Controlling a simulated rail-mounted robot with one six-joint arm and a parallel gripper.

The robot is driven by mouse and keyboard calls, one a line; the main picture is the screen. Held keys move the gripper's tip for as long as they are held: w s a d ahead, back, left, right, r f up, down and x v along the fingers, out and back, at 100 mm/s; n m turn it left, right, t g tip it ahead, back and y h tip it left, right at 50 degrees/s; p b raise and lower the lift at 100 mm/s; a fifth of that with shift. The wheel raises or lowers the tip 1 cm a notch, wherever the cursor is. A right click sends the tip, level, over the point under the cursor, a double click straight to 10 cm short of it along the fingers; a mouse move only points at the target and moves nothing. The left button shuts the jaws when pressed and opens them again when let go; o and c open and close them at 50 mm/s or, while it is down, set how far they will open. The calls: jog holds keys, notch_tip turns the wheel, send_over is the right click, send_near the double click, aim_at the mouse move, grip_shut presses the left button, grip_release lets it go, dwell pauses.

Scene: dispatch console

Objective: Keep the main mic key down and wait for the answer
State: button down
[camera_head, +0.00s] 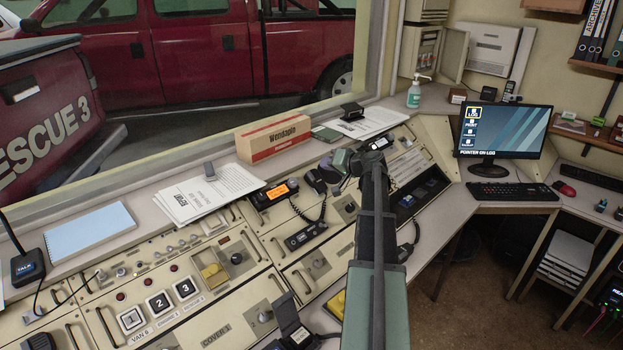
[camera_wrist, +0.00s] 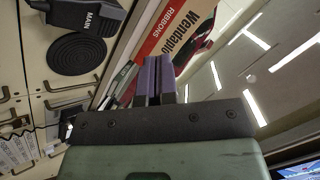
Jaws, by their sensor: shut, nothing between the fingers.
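A dark unit lettered MAIN (camera_wrist: 92,17) shows at the upper left of the wrist view, cut by the frame edge. A dark round ribbed disc (camera_wrist: 76,54) is beside it. I cannot make out a key on it or whether one is down. My gripper (camera_wrist: 158,78) has its purple fingers together and empty. They appear apart from the MAIN unit, to its right in the wrist view. In the head view my gripper (camera_head: 329,166) is over the rear of the console, beyond the orange-lit radio (camera_head: 276,193); my arm hides part of the console there.
A Wendapio ribbons box (camera_head: 273,138) stands on the ledge near my gripper. A TALK unit (camera_head: 27,266) is at far left. A handset (camera_head: 305,236) on a coiled cord and a yellow cover (camera_head: 214,274) lie on the console. The monitor (camera_head: 504,132) reads POINTER ON LOG.

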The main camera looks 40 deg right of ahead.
aim_at(311, 176)
jog(key=shift+w+d+r+t+h, duration=0.3)
jog(key=shift+d+r+t, duration=0.1)
jog(key=shift+r, duration=0.1)
jog(key=shift+w+d+r+t+h, duration=0.2)
jog(key=shift+w+d+r+t, duration=0.1)
jog(key=shift+r+t, duration=0.15)
jog(key=w+f+b, duration=0.1)
jog(key=f+b, duration=0.1)
jog(key=w+f+b, duration=0.1)
jog(key=f+b, duration=0.1)
jog(key=w+f+b, duration=0.2)
jog(key=shift+f+b, duration=0.35)
jog(key=shift+b, duration=0.05)
jog(key=shift+w+a+f+b, duration=0.1)
jog(key=shift+w+f+b, duration=0.2)
jog(key=shift+w, duration=0.1)
jog(key=shift+f, duration=0.1)
dwell(0.9)
